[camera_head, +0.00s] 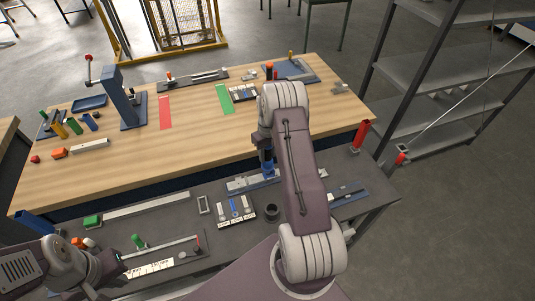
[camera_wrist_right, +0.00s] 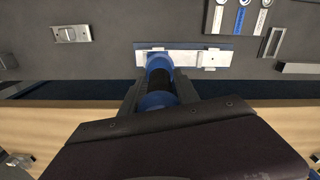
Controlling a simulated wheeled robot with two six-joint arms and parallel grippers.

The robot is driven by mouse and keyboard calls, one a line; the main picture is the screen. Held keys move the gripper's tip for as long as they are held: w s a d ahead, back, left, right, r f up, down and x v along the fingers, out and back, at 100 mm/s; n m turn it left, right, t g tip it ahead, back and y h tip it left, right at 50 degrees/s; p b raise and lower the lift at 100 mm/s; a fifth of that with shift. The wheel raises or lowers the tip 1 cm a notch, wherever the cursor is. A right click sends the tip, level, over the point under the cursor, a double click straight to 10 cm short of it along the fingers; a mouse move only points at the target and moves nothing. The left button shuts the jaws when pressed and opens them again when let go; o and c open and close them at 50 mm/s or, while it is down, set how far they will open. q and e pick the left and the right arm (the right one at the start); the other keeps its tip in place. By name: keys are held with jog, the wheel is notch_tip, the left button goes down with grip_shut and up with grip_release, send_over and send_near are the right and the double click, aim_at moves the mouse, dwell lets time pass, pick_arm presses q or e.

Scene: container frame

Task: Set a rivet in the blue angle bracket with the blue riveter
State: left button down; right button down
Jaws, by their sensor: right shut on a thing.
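My right gripper (camera_wrist_right: 160,90) is shut on the blue riveter (camera_wrist_right: 158,68), a blue cylinder with a black middle band. In the head view the riveter (camera_head: 267,167) shows just left of my right arm, which hides most of the gripper. Its far end is over or against a pale metal strip on a blue base (camera_wrist_right: 222,47), also in the head view (camera_head: 238,185). I cannot tell whether they touch, or whether this is the blue angle bracket. No rivet can be made out. My left gripper (camera_head: 112,266) is low at the left; its jaws are unclear.
A tray with white and blue pieces (camera_head: 250,214) and a dark round cup (camera_head: 271,212) lie near the strip. A wooden bench (camera_head: 190,140) behind carries a blue press (camera_head: 122,100) and several small parts. Red cylinders (camera_head: 361,133) stand at the right. Grey shelves (camera_head: 430,75) stand beyond.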

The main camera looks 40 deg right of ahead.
jog(key=shift+f+b, duration=0.75)
jog(key=shift+f, duration=0.2)
dwell(0.5)
jog(key=shift+s+r, duration=0.1)
notch_tip(320, 180, up, 3)
jog(key=shift+f+p, duration=0.2)
jog(key=shift+p, duration=0.9)
notch_tip(320, 180, up, 5)
jog(key=p, duration=0.3)
jog(key=shift+f, duration=0.1)
